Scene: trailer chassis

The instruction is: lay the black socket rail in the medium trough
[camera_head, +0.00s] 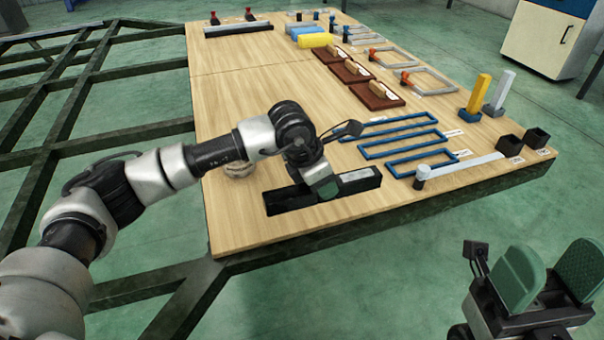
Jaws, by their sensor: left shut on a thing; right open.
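The black socket rail (290,199) is a long dark bar near the front edge of the wooden board. My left gripper (326,187) is shut on it near its middle, from above. I cannot tell whether the rail touches the board or hangs just above it. Three blue-rimmed troughs of different lengths lie to the right of the rail. The medium trough (371,155) is the middle one, between the long trough (358,136) and the short trough (396,174). My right gripper (546,284) is open and empty, off the board at the lower right.
A round object (238,170) sits partly hidden behind my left arm. A pale bar (465,167) and two black cups (509,146) lie right of the troughs. Brown trays (377,95) stand behind them. The left-middle of the wooden board (255,85) is clear.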

